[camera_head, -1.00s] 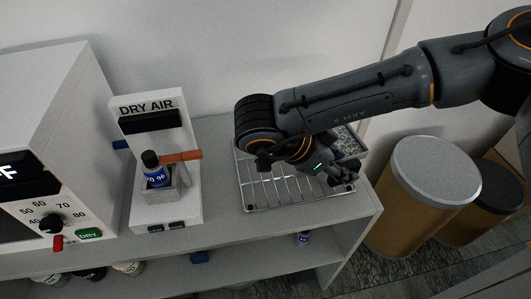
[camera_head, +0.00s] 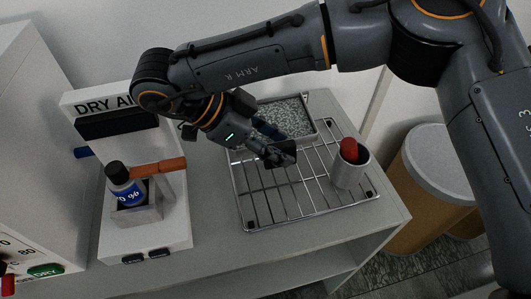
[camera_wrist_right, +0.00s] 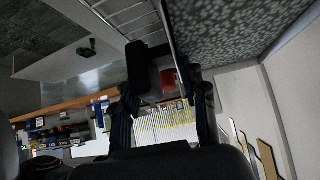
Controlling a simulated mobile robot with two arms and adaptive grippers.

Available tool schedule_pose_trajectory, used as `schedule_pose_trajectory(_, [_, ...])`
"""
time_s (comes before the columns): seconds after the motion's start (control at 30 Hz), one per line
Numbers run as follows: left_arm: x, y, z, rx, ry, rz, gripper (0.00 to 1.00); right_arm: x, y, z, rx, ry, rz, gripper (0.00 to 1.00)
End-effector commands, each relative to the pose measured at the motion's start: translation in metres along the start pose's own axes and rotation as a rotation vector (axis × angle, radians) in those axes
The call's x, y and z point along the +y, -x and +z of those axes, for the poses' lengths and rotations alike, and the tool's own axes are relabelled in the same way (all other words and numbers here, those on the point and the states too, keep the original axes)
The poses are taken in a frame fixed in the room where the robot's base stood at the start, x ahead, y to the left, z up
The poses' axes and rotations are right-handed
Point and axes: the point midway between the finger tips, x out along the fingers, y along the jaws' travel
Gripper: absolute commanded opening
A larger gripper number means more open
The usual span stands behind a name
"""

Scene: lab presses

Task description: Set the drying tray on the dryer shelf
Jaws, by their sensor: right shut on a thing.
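My right gripper (camera_head: 280,152) hangs over the back left part of a wire rack (camera_head: 262,207). It is shut on a small dark object, hard to tell from the fingertips; in the right wrist view a dark block (camera_wrist_right: 147,72) shows between the fingers. A shallow tray (camera_head: 290,112) with grey speckled contents lies behind the rack, partly hidden by my gripper; its speckled surface fills the upper right of the wrist view. The white dryer (camera_head: 30,180), with a green DRY button, stands at the left, mostly cut off; its shelf is not visible. My left gripper is not in view.
A grey cup (camera_head: 350,175) with a red top stands on the rack's right side. A white DRY AIR stand (camera_head: 170,225) holding a dark blue-labelled bottle (camera_head: 123,185) is left of the rack. A barrel (camera_head: 430,175) stands right of the bench. The bench front is clear.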

Motion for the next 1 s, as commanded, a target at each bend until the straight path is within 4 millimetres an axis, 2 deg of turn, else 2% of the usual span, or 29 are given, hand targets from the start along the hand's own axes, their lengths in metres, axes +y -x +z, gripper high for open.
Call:
schedule_pose_trajectory(0.27, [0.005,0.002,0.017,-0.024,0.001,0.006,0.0,0.0,-0.006,0.005,0.001,0.002,0.001,0.0])
schedule_pose_trajectory(0.5, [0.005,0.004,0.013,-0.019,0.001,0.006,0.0,0.0,-0.034,0.034,0.0,0.003,0.002,0.0])
schedule_pose_trajectory(0.87, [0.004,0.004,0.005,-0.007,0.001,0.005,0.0,0.0,-0.065,0.064,0.0,0.001,0.001,0.0])
schedule_pose_trajectory(1.0, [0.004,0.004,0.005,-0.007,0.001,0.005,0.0,0.0,-0.068,0.067,0.001,-0.001,-0.002,0.0])
